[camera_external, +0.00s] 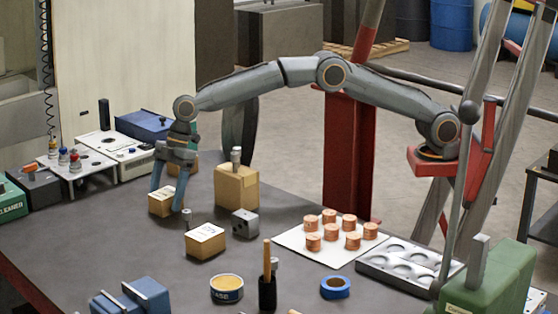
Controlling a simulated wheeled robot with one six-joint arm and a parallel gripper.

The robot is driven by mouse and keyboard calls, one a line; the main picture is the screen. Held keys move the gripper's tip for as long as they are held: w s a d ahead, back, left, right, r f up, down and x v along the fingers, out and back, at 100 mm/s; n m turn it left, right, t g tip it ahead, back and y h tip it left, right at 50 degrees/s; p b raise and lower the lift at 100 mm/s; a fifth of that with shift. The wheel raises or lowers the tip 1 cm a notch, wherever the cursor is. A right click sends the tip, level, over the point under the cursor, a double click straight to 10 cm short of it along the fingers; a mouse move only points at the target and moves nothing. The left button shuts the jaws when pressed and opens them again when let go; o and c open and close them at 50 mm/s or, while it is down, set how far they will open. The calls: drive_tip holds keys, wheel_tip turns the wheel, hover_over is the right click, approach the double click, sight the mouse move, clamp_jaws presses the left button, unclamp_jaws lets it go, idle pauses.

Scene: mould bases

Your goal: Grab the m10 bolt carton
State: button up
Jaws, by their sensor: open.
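Several small tan cartons are on the dark table, and their labels are too small to read, so I cannot tell which is the m10 bolt carton. One carton (161,205) sits below my gripper (166,200). My gripper points down and is open, with one blue-grey finger at the carton's left and the other at its right. I cannot tell whether the fingers touch it. A second carton (205,243) with a white top label lies nearer the camera. A third carton (184,160) is partly hidden behind my gripper.
A taller tan box (236,190) and a grey metal block (245,223) stand to the right. Copper coils (331,232) rest on a white sheet further right. Blue tape (335,287) lies in front.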

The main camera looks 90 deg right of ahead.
drive_tip(key=shift+c, duration=0.2)
drive_tip(key=c, duration=1.5)
drive_tip(key=shift+r, duration=0.1)
drive_tip(key=shift+c, duration=0.5)
drive_tip(key=shift+r, duration=0.1)
